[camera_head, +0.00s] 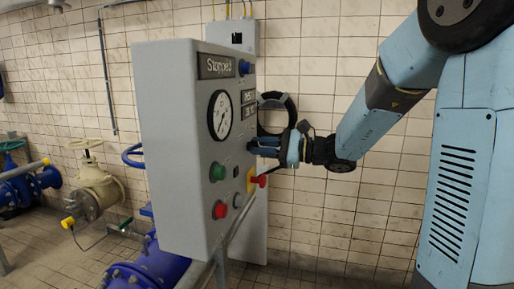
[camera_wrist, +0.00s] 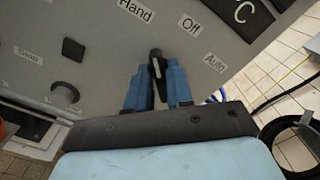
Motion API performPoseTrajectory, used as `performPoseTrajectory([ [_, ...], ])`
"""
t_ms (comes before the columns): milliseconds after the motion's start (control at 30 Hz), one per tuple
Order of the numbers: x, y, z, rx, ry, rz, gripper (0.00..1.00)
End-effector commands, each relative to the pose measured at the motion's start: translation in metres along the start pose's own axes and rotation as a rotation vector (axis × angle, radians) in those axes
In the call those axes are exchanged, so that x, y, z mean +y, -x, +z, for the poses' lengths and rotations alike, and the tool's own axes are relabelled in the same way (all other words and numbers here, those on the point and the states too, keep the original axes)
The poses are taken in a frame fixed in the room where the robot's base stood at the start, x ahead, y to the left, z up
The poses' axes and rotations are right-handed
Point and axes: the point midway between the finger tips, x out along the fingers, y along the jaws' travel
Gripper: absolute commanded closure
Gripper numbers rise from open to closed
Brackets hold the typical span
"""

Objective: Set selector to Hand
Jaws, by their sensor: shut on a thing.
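The selector (camera_wrist: 157,68) is a black knob with a white line, on the grey panel in the wrist view. Its labels Hand (camera_wrist: 135,9), Off (camera_wrist: 189,25) and Auto (camera_wrist: 214,62) fan out above and to the right of it. In the head view my gripper (camera_head: 255,146) is at the panel's right edge, hiding the selector.
The grey control box (camera_head: 170,150) carries a "Stopped" display (camera_head: 215,66), a gauge (camera_head: 221,115), green (camera_head: 217,172) and red (camera_head: 220,210) buttons and a red emergency stop (camera_head: 256,181) just below my gripper. Blue pipes (camera_head: 150,270) stand left.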

Motion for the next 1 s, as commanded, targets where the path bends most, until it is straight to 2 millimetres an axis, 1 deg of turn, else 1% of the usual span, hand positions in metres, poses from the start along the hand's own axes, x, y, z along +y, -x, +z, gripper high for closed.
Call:
performPoseTrajectory([
  [33,-0.006,0.003,-0.002,0.008,0.004,-0.014,1.00],
  [133,-0.006,0.003,-0.002,0.007,0.004,-0.014,1.00],
  [167,-0.006,0.003,-0.002,0.007,0.004,-0.015,0.78],
  [333,-0.005,0.002,-0.001,0.006,0.002,-0.010,0.62],
  [567,-0.003,0.002,-0.001,0.003,0.001,-0.006,0.62],
  [667,-0.003,0.005,-0.001,0.002,0.001,-0.006,0.62],
  [767,-0.003,0.014,-0.001,0.003,0.001,-0.005,0.62],
  [833,-0.003,0.025,-0.001,0.004,0.001,-0.007,0.62],
  [1000,-0.003,0.058,-0.002,0.005,0.001,-0.007,0.62],
])
